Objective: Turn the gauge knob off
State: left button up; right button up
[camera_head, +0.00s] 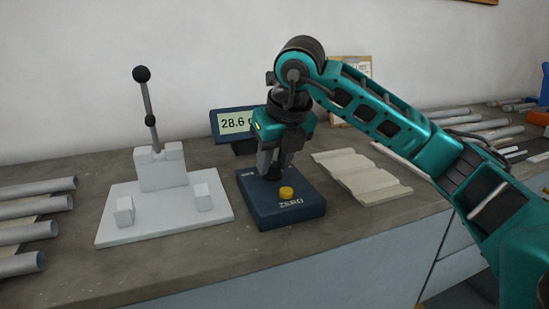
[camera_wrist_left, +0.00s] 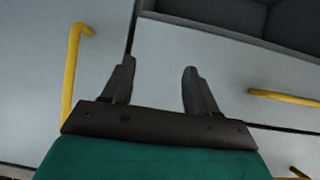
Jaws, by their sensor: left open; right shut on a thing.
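The gauge box (camera_head: 284,215) is dark blue and sits on the bench, with a yellow button (camera_head: 286,193) marked ZERO on its top. A dark knob (camera_head: 273,174) stands at the back of the box's top, partly hidden by my gripper. My right gripper (camera_head: 274,168) points down over it and is shut on the knob. A display (camera_head: 236,124) behind the gripper reads 28.6, its right end hidden by my arm. My left gripper (camera_wrist_left: 158,85) is open and empty in the left wrist view, in front of pale cabinet fronts with yellow handles.
A white jig with an upright black-knobbed lever (camera_head: 160,175) stands left of the gauge. Grey tubes (camera_head: 30,225) lie at the far left. A ridged pale rack (camera_head: 362,177) lies right of the gauge, with more bars (camera_head: 475,127) beyond. The front bench strip is clear.

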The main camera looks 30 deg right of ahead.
jog(key=shift+n, duration=0.3)
jog(key=shift+d+n+y, duration=0.15)
jog(key=shift+n+y, duration=0.35)
jog(key=shift+n, duration=0.5)
jog(key=n+y+p, duration=0.1)
jog(key=n, duration=0.1)
jog(key=shift+d+r+n, duration=0.1)
jog(key=shift+n, duration=0.2)
jog(key=n+p, duration=0.1)
jog(key=n, duration=0.1)
jog(key=n+g+y+p, duration=0.1)
jog(key=n, duration=0.1)
jog(key=shift+w+d+n+y, duration=0.15)
jog(key=shift+n+y, duration=0.15)
jog(key=shift+n, duration=0.1)
jog(key=shift+n+g+p, duration=0.3)
jog(key=shift+n+p, duration=0.05)
jog(key=shift+n, duration=0.45)
jog(key=shift+n+y, duration=0.3)
jog(key=o, duration=1)
